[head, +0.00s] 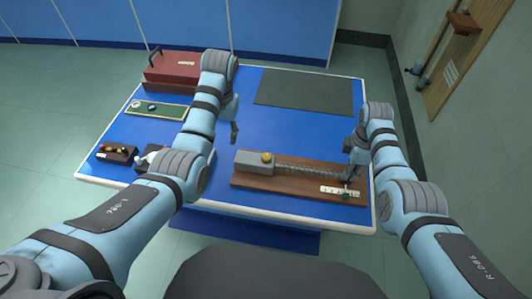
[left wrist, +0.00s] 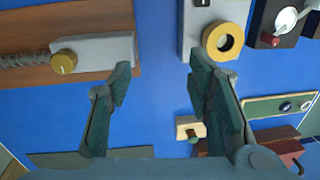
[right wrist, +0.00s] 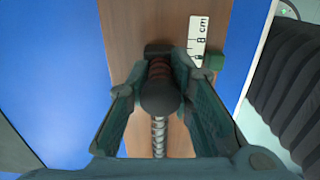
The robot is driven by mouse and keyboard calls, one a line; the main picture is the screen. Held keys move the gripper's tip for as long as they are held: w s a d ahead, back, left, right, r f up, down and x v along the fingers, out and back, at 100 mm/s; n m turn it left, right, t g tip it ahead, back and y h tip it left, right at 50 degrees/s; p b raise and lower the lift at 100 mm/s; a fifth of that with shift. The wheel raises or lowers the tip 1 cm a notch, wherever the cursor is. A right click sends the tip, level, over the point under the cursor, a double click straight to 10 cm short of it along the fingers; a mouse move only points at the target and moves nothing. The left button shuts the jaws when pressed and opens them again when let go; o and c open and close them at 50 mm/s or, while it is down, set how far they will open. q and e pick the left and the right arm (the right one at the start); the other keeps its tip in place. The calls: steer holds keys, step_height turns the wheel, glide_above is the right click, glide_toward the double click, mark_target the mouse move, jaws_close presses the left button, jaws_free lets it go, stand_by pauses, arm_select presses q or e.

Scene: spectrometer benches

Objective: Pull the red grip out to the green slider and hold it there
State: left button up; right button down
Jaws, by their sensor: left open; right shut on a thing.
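The red grip (right wrist: 160,69) is at the end of a stretched coil spring (head: 308,171), with a dark ball (right wrist: 160,96) on the spring side. My right gripper (head: 349,172) is shut on the grip, one finger on each side; the grip is mostly hidden in the head view. The small green slider (right wrist: 214,62) sits beside the white scale (right wrist: 198,40), to the right of the grip in the right wrist view. It also shows in the head view (head: 346,196). My left gripper (head: 234,132) is open and empty above the blue table.
The spring runs from a grey block with a brass knob (head: 267,157) on a wooden board (head: 290,188). A red case (head: 170,72), a green panel (head: 157,109) and small instruments stand on the left. A dark mat (head: 305,91) lies at the back; the table's middle is clear.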

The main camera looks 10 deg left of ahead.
arm_select(q)
step_height(320, 180, up, 4)
steer(key=m+h, duration=0.1)
steer(key=m, duration=0.1)
glide_above(266, 156)
step_height(266, 156, down, 10)
steer(key=shift+s+f, duration=0.1)
steer(key=shift+f, duration=0.55)
jaws_close()
steer(key=m, duration=0.4)
steer(key=shift+m, duration=0.3)
steer(key=shift+r+m, duration=0.1)
steer(key=shift+m, duration=2)
